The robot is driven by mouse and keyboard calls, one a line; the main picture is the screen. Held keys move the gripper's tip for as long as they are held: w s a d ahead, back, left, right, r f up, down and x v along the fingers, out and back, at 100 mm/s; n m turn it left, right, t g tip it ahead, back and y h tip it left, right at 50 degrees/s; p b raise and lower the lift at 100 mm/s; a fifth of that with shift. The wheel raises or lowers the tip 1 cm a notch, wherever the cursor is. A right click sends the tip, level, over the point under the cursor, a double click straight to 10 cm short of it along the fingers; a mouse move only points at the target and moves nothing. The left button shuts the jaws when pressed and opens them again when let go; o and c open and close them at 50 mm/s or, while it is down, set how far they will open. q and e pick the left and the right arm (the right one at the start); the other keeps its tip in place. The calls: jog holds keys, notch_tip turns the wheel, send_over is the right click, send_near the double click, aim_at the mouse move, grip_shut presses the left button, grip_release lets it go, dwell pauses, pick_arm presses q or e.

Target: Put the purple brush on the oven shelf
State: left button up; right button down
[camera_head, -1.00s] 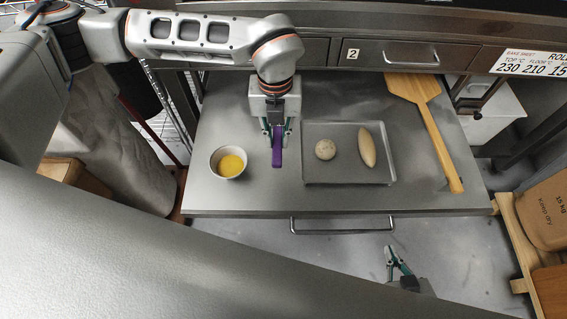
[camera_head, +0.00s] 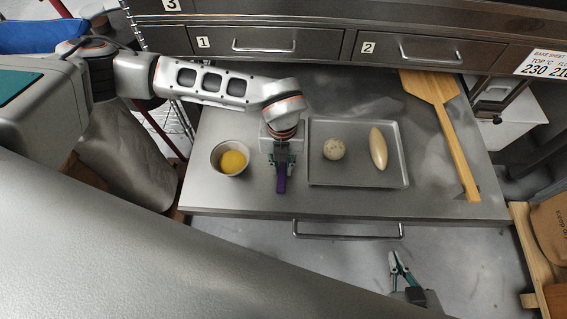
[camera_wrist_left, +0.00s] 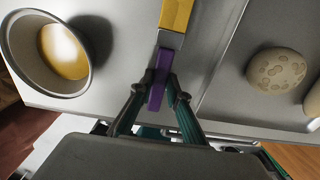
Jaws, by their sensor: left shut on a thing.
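The purple brush (camera_head: 281,182) is in the jaws of my left gripper (camera_head: 281,165), which is shut on its purple handle. The handle (camera_wrist_left: 159,82) also shows between the fingers in the left wrist view, with a yellow part (camera_wrist_left: 176,14) beyond it. The oven shelf (camera_head: 240,200) is the grey metal surface below the oven front. The brush is over the shelf, between bowl and tray, near the front edge; I cannot tell whether it touches the shelf. My right gripper (camera_head: 398,268) is open and empty, in front of the shelf.
A bowl with yellow contents (camera_head: 217,164) stands left of the brush. A metal tray (camera_head: 355,180) with a round dough piece (camera_head: 334,149) and a long one (camera_head: 378,149) lies right of it. A wooden peel (camera_head: 452,140) lies farther right. Drawers (camera_head: 260,42) line the back.

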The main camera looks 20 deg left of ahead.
aim_at(283, 168)
pick_arm(q)
jog(key=shift+r, duration=0.15)
pick_arm(e)
jog(key=shift+w+r, duration=0.15)
jog(key=shift+r, duration=0.15)
pick_arm(q)
jog(key=o, duration=0.9)
jog(key=shift+o, duration=0.2)
pick_arm(e)
jog(key=shift+f, duration=0.25)
